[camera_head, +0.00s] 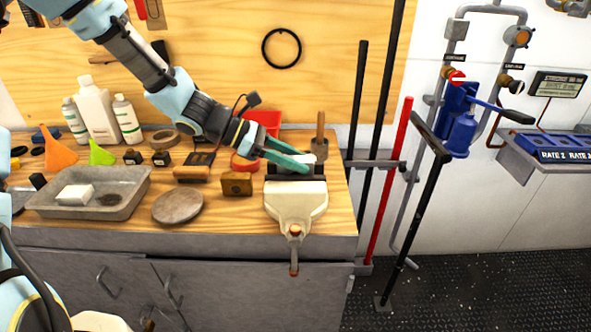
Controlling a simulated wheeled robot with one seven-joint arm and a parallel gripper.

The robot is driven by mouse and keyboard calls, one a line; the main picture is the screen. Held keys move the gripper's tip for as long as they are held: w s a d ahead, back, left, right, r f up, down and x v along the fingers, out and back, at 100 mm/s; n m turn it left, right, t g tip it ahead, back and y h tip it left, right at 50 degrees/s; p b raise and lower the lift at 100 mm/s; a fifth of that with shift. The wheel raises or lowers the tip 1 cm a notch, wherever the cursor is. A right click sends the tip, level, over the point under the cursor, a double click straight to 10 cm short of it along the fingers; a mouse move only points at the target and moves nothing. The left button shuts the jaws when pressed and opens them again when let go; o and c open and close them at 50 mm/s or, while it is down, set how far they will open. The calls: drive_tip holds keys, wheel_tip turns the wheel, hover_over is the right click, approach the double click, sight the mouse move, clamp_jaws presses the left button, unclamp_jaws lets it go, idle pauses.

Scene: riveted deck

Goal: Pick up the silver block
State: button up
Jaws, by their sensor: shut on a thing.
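My gripper (303,163) reaches down from the upper left over the workbench. Its green fingers are shut on a small pale silver block (300,158), mostly hidden by the fingers. The block is at the top of the cream bench vise (297,200), by its dark jaws. I cannot tell whether the block still touches the jaws or is just above them.
A wooden-handled tool (320,135) stands right behind the vise. A red bin (262,122) is behind my gripper. A wooden block (236,184), a round disc (178,206) and a grey tray (52,206) with a white block (75,195) are to the left.

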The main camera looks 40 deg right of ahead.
clamp_jaws()
drive_tip(key=shift+r, duration=0.2)
idle(0.3)
